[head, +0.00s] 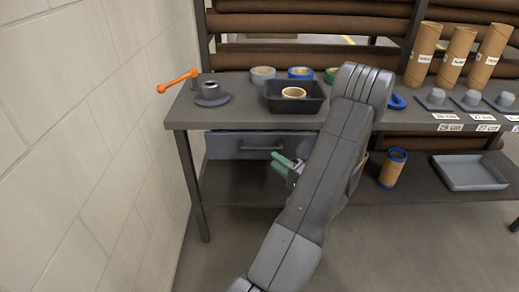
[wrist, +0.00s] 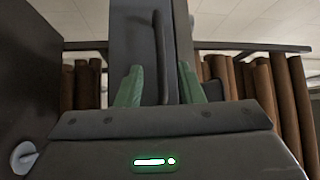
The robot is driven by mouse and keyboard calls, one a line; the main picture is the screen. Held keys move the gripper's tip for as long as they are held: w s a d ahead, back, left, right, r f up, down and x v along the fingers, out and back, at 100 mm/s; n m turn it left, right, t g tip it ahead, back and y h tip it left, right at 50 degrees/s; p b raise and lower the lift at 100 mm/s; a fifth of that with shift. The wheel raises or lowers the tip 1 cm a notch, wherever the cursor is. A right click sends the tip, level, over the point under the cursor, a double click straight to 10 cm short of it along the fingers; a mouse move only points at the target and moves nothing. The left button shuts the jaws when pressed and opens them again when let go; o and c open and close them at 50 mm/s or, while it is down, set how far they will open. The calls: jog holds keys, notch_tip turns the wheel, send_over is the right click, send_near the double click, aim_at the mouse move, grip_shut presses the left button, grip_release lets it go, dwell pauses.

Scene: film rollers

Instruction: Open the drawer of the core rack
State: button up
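The grey drawer (head: 225,146) of the core rack sits under the left part of the worktop and looks closed. Its dark bar handle (head: 262,148) runs across the front. My gripper (head: 279,164), with green fingers, is just below and right of the handle in the head view. In the wrist view the drawer front (wrist: 128,35) stands ahead, turned sideways, and the handle (wrist: 160,55) appears between the two open fingers of my gripper (wrist: 160,68). The fingers are apart, with no visible contact on the handle. My arm hides the right end of the drawer area.
The worktop (head: 190,115) carries a black tray (head: 280,104) with a roll, tape rolls and an orange-handled device (head: 178,81). A wall (head: 90,130) stands close on the left. The lower shelf holds a blue-rimmed core (head: 392,168) and a grey tray (head: 468,172).

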aim_at(260, 149)
jog(key=x, duration=0.8)
jog(key=shift+w+a, duration=0.2)
jog(key=shift+a, duration=0.1)
grip_shut()
